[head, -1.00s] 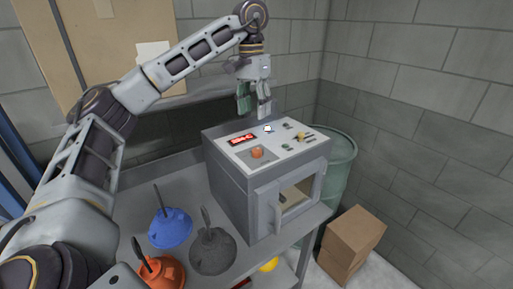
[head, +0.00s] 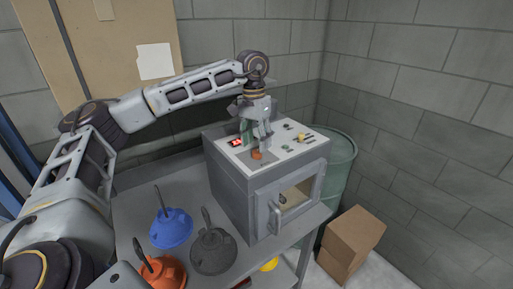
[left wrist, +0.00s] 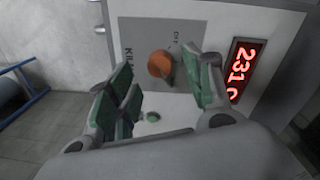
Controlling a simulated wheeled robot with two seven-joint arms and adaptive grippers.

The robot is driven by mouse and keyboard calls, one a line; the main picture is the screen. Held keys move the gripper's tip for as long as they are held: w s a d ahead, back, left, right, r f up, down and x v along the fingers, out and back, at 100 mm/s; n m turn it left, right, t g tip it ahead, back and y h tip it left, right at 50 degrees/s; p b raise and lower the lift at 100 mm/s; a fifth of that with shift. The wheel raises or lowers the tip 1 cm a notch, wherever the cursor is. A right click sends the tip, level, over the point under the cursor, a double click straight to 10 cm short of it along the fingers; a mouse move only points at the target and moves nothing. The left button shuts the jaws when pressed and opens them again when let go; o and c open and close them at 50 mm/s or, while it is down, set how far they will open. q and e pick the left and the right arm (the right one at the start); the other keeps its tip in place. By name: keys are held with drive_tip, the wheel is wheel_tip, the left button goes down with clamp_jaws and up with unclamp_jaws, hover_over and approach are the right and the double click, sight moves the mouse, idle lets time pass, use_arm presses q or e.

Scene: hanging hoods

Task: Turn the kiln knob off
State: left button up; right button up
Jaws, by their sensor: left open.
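The kiln (head: 228,178) is a grey box on a metal table, with a white control panel on top. Its orange kiln knob (head: 257,155) sits on a grey plate at the panel's near edge. My left gripper (head: 257,138) is open and points down just above and behind the knob. In the left wrist view, the orange knob (left wrist: 160,65) shows between the green-padded fingers of the left gripper (left wrist: 165,85), with nothing held. I cannot tell whether a finger touches it. The red digital display (left wrist: 238,70) is lit beside one finger. My right gripper is not in view.
A blue plunger-like object (head: 170,228), a dark grey one (head: 213,250) and an orange one (head: 162,273) stand on the table (head: 137,205) left of the kiln. A green barrel (head: 338,170) and cardboard boxes (head: 350,240) are at the right.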

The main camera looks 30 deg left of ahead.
sight(257, 151)
use_arm(q)
drive_tip(key=shift+d+f+p, duration=0.1)
drive_tip(key=shift+f+p, duration=0.2)
drive_tip(key=shift+f, duration=1.4)
drive_tip(key=c, duration=1.1)
